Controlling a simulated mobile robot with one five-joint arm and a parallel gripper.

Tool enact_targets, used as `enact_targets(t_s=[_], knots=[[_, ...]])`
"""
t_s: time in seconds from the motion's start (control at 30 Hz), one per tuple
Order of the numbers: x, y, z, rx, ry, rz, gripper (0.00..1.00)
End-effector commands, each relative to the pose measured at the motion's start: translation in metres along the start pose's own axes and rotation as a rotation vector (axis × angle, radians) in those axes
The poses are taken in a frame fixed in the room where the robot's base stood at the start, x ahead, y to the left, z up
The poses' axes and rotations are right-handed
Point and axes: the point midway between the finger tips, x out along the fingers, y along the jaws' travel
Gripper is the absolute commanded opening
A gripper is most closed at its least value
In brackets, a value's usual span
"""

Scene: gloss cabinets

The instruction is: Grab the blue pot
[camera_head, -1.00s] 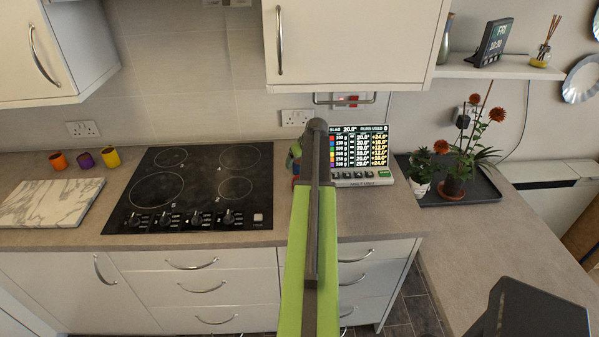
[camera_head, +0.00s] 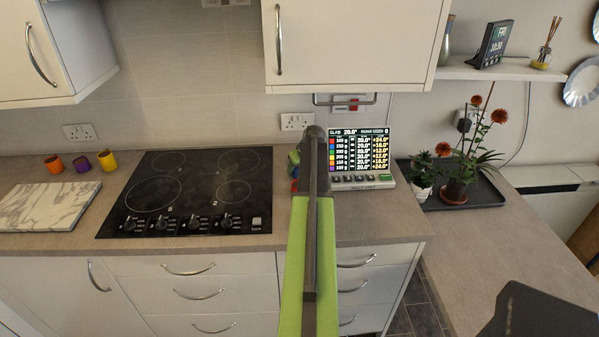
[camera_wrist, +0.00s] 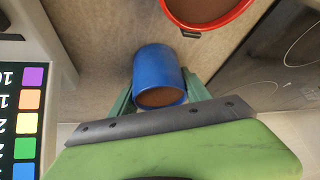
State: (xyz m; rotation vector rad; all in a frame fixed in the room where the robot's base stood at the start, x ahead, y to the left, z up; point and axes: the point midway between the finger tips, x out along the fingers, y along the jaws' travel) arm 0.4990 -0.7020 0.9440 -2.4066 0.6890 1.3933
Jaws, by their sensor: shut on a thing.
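The blue pot (camera_wrist: 157,69) is in the middle of the wrist view, with brown contents showing at its mouth. My gripper (camera_wrist: 157,92) is shut on it, with a green finger on each side of the pot. In the head view my arm hides most of the gripper and the pot, beside the hob at the back of the counter. I cannot tell whether the pot is off the counter.
A red pot (camera_wrist: 205,8) stands close to the blue pot. The display unit (camera_head: 360,155) is to the right and the black hob (camera_head: 190,190) to the left. Orange (camera_head: 54,164), purple (camera_head: 81,164) and yellow (camera_head: 107,160) pots stand by the marble board (camera_head: 45,205).

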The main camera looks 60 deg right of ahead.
Motion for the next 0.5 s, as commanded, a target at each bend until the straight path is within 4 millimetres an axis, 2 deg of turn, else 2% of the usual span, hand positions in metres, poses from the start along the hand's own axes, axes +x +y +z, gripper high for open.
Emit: enact_targets(t_s=[0.27, 0.5], knots=[[-0.001, 0.000, -0.001, -0.001, 0.000, 0.000, 0.04], [-0.022, -0.001, -0.013, -0.001, 0.000, 0.000, 0.04]])
